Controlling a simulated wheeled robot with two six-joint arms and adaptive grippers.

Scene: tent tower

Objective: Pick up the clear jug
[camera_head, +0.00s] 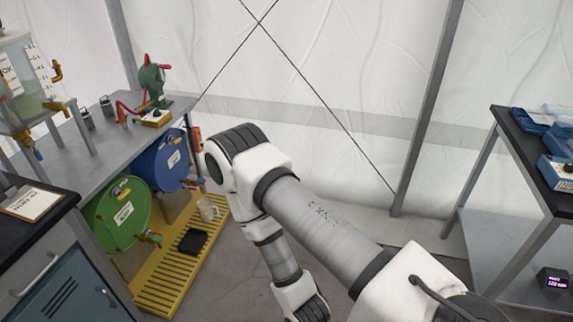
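The clear jug (208,209) is small and see-through. It stands low down on the yellow slatted platform (163,283), near its far right edge, close to the blue drum. Part of my arm lies just to the right of the jug. This arm comes in from the lower right, bends at the elbow and runs down to the bottom edge. Its gripper is out of the frame. My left arm and gripper do not show.
A blue drum (160,163) and a green drum (117,213) lie under the grey bench (100,140). A black tray (193,242) sits on the platform near the jug. A dark-topped table (530,150) stands at right. Between is grey floor.

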